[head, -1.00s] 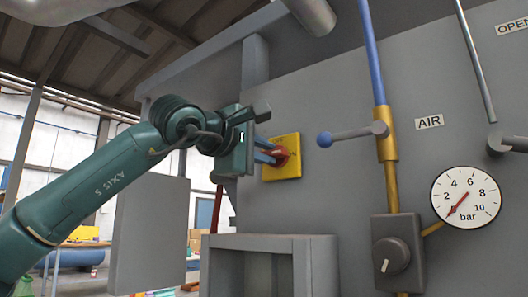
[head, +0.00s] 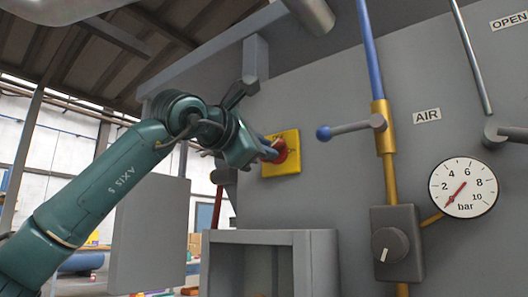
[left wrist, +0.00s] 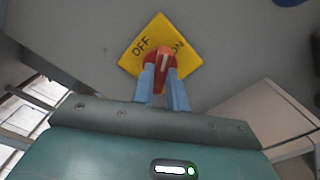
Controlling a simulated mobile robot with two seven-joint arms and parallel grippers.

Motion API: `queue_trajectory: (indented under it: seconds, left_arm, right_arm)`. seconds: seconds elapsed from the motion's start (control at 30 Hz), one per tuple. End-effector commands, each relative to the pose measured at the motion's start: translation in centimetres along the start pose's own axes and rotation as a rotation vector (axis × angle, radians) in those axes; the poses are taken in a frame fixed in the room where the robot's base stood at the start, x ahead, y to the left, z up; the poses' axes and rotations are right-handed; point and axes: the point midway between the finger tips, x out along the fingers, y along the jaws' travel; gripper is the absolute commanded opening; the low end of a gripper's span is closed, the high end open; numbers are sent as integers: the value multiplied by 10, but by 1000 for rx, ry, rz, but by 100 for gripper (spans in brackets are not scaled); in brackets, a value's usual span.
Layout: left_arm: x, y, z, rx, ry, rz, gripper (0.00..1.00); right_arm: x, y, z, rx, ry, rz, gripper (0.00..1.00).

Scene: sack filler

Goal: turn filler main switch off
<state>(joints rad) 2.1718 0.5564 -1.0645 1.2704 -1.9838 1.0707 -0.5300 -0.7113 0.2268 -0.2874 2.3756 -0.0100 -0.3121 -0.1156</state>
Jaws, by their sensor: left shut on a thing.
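The main switch is a red rotary knob (head: 281,151) on a square yellow plate (head: 291,164) fixed to the grey panel. In the left wrist view the plate (left wrist: 134,62) carries the words OFF and ON, and the red knob (left wrist: 163,60) points between them, nearer ON. My left gripper (head: 268,152) is shut on the knob, with its blue fingers (left wrist: 160,84) on either side of the handle. The gripper is rolled over in the head view and partly hides the knob there. My right gripper is not in view.
Right of the switch are a blue-knobbed lever (head: 345,130) on the AIR pipe, a pressure gauge (head: 463,188) and a dark box with a round dial (head: 390,245). A grey open-fronted box (head: 318,262) juts out below. A grey panel (head: 148,235) stands left.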

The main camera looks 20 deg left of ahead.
Motion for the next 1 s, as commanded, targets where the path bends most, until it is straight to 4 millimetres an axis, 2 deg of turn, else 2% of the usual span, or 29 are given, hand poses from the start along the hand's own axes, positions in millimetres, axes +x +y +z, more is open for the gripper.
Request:
queue_trajectory:
  seconds: [0.33, 0.7, 1.0]
  left_arm:
    - [1, -2, 0, -331, 1, -4, 0]
    - [1, -2, 0, -676, 2, -4, 0]
    - [1, -1, 0, -896, 2, -2, 0]
  right_arm:
    - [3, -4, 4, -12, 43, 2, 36]
    - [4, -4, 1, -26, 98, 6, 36]
    - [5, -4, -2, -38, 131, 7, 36]
